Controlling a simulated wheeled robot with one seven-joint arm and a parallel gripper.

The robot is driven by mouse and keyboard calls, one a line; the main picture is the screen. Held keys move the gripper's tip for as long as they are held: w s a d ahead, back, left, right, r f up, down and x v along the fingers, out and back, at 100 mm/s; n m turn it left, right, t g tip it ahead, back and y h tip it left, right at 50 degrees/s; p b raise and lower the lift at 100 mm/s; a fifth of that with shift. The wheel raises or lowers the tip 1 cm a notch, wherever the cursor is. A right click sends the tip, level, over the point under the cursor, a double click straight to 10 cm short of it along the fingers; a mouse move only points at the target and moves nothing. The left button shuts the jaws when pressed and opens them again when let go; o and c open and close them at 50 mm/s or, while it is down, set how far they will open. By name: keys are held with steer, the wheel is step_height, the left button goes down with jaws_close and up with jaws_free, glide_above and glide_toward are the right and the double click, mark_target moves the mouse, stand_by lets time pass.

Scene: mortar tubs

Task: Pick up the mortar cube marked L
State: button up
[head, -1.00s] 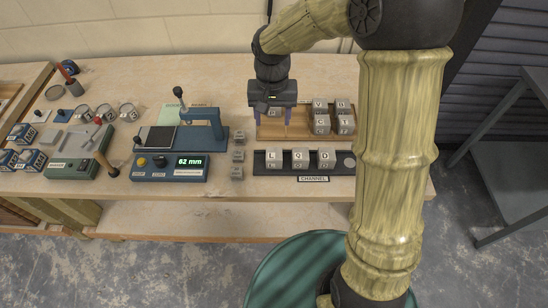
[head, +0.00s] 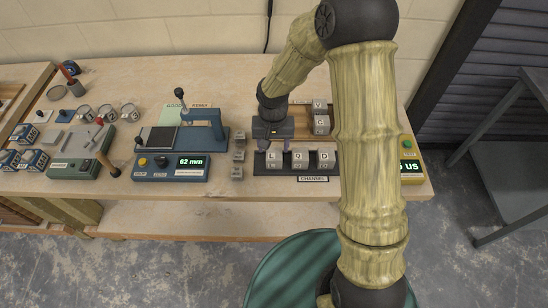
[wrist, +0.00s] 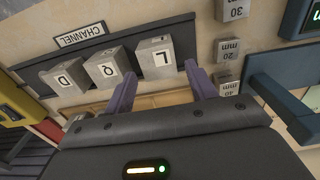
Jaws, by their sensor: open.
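The mortar cube marked L (head: 273,160) is a grey block at the left end of a dark channel (head: 341,171). Cubes marked Q (head: 299,159) and D (head: 326,159) stand to its right in the same row. My gripper (head: 273,143) is open and empty, just behind the L cube. In the wrist view, cube L (wrist: 154,62) shows just beyond and between the two purple fingers of my gripper (wrist: 161,88), with its letter upside down. The fingers do not close on it, and whether they touch it I cannot tell.
Behind the channel, cubes V (head: 319,104) and C (head: 321,122) stand near a wooden tray, partly hidden by my arm. A yellow meter (head: 410,165) is at the right.

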mark_target(274, 154)
steer(key=shift+d+f+p, duration=0.15)
steer(key=shift+f+p, duration=0.45)
steer(key=shift+f, duration=2)
steer(key=c, duration=1)
steer(key=shift+r, duration=0.1)
step_height(274, 154, up, 10)
steer(key=shift+f+b, duration=0.1)
steer(key=shift+b, duration=0.4)
